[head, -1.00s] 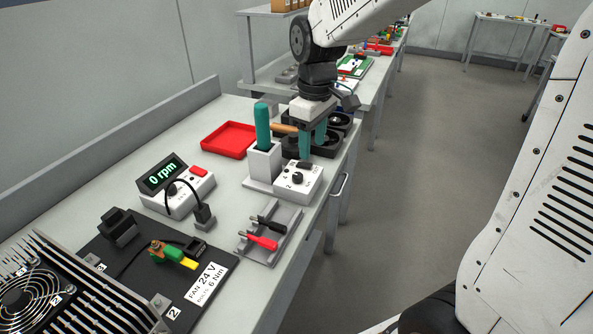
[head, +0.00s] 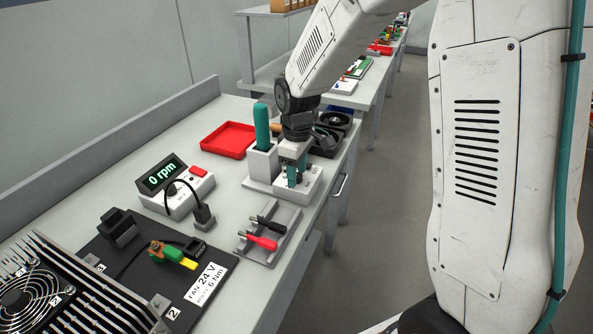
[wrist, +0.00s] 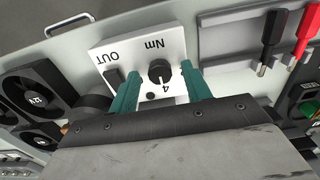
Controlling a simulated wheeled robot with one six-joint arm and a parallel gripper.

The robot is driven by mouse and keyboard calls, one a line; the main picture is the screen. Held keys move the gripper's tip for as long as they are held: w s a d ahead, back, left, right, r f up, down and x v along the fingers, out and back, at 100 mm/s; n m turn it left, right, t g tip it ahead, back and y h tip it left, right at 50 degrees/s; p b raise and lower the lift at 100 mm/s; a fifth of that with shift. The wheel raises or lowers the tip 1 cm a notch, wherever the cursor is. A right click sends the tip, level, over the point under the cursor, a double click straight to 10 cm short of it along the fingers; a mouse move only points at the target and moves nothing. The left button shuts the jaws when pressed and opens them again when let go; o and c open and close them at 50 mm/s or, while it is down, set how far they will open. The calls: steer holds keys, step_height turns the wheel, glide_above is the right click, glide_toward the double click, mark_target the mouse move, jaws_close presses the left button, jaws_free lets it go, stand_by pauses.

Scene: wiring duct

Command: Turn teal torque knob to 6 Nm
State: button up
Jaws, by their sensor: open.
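The torque knob (wrist: 160,72) is a dark round dial, not teal in the wrist view, on a white box (wrist: 104,50) marked Nm and OUT. An upside-down 4 shows beside the knob; its pointer setting is too small to read surely. My gripper (wrist: 159,77) has two teal fingers, open, one on each side of the knob with gaps visible. In the head view my gripper (head: 296,179) is low over the white box (head: 311,182) and hides the knob. A teal handle (head: 262,126) stands upright in the grey-white holder (head: 262,163) beside it.
A grey tray with red and black probes (head: 268,234) lies in front of the box. A 0 rpm display (head: 162,173) and a red tray (head: 228,138) are to the left. Black fans (wrist: 28,88) lie close by.

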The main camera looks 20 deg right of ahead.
steer(key=shift+f, duration=0.1)
steer(key=c, duration=1)
steer(key=shift+m, duration=0.3)
steer(key=m, duration=0.6)
steer(key=shift+m, duration=0.3)
steer(key=m, duration=0.6)
steer(key=shift+m, duration=0.4)
steer(key=o, duration=1)
